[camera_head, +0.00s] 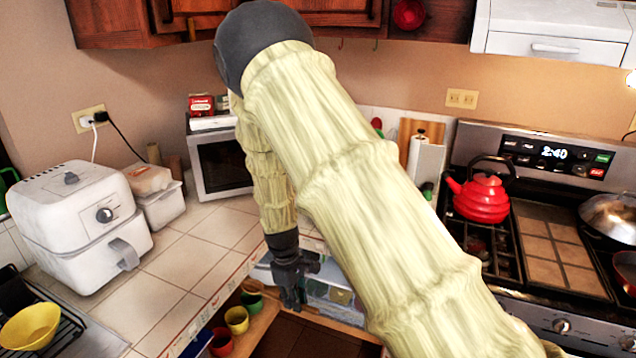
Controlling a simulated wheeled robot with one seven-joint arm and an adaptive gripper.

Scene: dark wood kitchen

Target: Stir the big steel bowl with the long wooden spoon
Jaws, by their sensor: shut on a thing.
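My gripper (291,283) is dark grey and hangs down at the end of my sleeved arm, over the front edge of the counter near the open drawer. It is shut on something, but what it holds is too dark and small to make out. I cannot make out the long wooden spoon. A rounded steel vessel or lid (612,214) sits on the right of the stove, cut by the picture edge; I cannot tell if it is the big steel bowl. My arm hides the middle of the scene.
An open drawer with colored cups (237,319) lies below the counter edge, beside a clear container (340,296). A white air fryer (80,222) and a microwave (221,163) stand on the tiled counter. A red kettle (482,197) is on the stove. Counter tiles (190,252) are bare.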

